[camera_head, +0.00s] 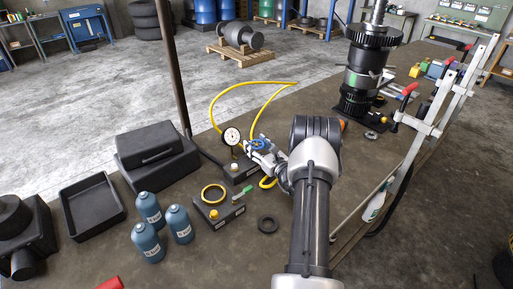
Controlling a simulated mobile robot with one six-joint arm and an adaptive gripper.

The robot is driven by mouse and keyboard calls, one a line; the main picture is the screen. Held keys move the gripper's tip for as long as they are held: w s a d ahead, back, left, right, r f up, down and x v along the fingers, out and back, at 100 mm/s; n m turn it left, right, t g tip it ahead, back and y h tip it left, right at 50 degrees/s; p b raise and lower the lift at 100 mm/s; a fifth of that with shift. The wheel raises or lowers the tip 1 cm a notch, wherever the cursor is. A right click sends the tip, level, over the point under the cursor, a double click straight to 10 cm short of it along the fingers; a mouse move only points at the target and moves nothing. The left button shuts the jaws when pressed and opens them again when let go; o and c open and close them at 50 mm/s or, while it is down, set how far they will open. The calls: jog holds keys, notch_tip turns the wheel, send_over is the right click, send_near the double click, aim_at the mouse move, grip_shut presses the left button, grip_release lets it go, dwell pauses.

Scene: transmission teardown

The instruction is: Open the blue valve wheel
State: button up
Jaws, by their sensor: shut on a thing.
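The blue valve wheel (260,144) sits beside the round pressure gauge (232,137) above a small black base block (240,170) on the bench. My gripper (264,151) reaches in from the right and is shut on the wheel. The gripper's fingers cover part of the wheel, so its turn position is hard to tell. A yellow hose (222,93) runs from the valve area back and around over the bench.
Blue bottles (180,224), a black tray (94,206) and a black case (158,160) stand left. The transmission stack (359,75) and clamps (420,130) stand right.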

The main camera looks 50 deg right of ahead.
aim_at(256, 143)
jog(key=n+y+b, duration=0.3)
jog(key=y+b, duration=0.1)
jog(key=y, duration=0.1)
jog(key=shift+f, duration=0.2)
jog(key=shift+r+n+y+b, duration=0.1)
jog(key=shift+n+y+b, duration=0.9)
jog(key=shift+y, duration=0.4)
jog(key=shift+r+y, duration=0.1)
jog(key=shift+y, duration=0.2)
jog(key=o, duration=1.1)
notch_tip(256, 143, up, 10)
jog(key=shift+a, duration=0.1)
